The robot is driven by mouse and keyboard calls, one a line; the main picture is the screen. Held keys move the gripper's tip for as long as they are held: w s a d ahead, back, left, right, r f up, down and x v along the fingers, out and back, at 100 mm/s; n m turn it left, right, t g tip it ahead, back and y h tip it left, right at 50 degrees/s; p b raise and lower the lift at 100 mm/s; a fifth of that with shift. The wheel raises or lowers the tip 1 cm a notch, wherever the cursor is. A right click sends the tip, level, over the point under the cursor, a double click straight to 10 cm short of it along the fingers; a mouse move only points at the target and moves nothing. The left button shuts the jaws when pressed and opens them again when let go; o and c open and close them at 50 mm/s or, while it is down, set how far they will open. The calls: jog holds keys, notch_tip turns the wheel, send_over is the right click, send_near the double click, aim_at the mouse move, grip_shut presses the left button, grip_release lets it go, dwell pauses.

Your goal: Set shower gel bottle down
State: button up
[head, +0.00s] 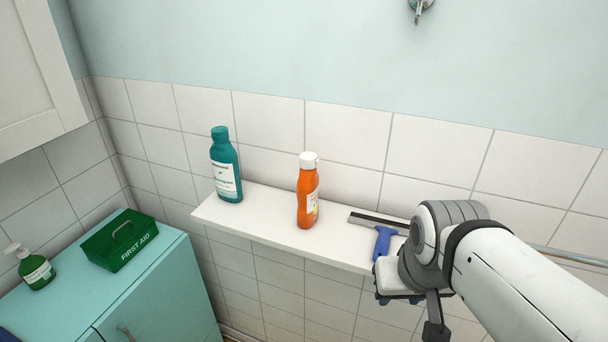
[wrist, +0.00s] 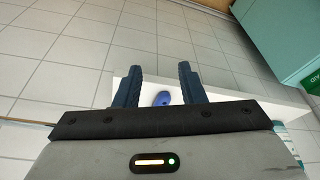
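An orange bottle (head: 307,198) with a white cap stands upright on the white wall shelf (head: 262,222). A teal bottle (head: 226,168) with a white label stands upright further left on the same shelf. I cannot read either label well enough to tell which is the shower gel. My gripper (wrist: 160,68) is open and empty, its two dark blue fingers apart in the wrist view. In the head view it is at the shelf's right end, mostly hidden by my arm, to the right of both bottles and touching neither.
A squeegee with a blue handle (head: 382,243) lies on the shelf close to my gripper. A green first aid box (head: 120,240) and a green pump bottle (head: 36,268) stand on a teal cabinet (head: 160,292) at left. The shelf between the bottles is clear.

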aim_at(308, 156)
jog(key=shift+s+d, duration=0.1)
